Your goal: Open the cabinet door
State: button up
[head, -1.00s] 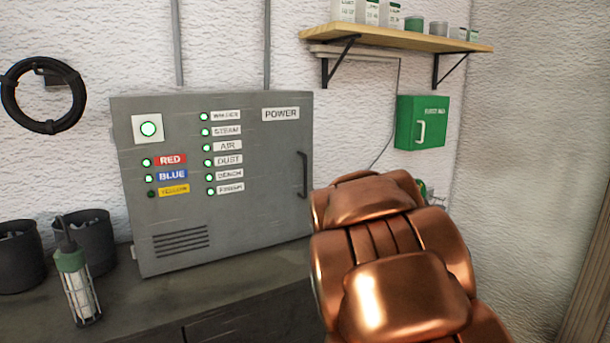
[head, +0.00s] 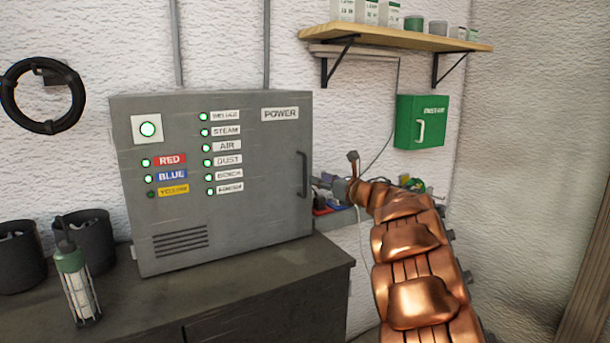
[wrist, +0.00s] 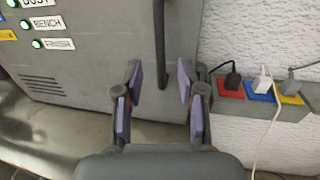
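The grey cabinet (head: 230,215) stands on a dark bench, its door shut, with labels and green lights on its front. Its dark vertical handle (head: 303,175) is at the door's right edge. In the wrist view the handle (wrist: 162,45) comes down from the top, and its lower end lies above and between my fingers. My gripper (wrist: 158,82) is open and empty, with purple pads on both sides, in front of the door's lower right. In the head view my gripper (head: 335,185) is small and partly hidden, just right of the handle.
Red, blue and yellow sockets (wrist: 260,90) with plugs and cords are on the wall right of the cabinet. A green box (head: 422,122) and a wooden shelf (head: 395,38) hang above. A caged lamp (head: 77,285) and dark pots (head: 88,238) stand left on the bench (head: 260,290).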

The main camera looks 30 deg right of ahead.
aim_at(306, 174)
jog(key=shift+w+a+r+p, duration=0.15)
jog(key=shift+w+p, duration=0.4)
jog(key=shift+w, duration=0.55)
jog(key=shift+w+a+f+p, duration=0.1)
jog(key=shift+w+a+p, duration=0.3)
jog(key=shift+w, duration=0.7)
jog(key=shift+w+a+r+p, duration=0.1)
jog(key=shift+w+p, duration=0.55)
jog(key=shift+w, duration=0.95)
jog(key=shift+a, duration=0.1)
jog(key=shift+c, duration=0.3)
grip_shut()
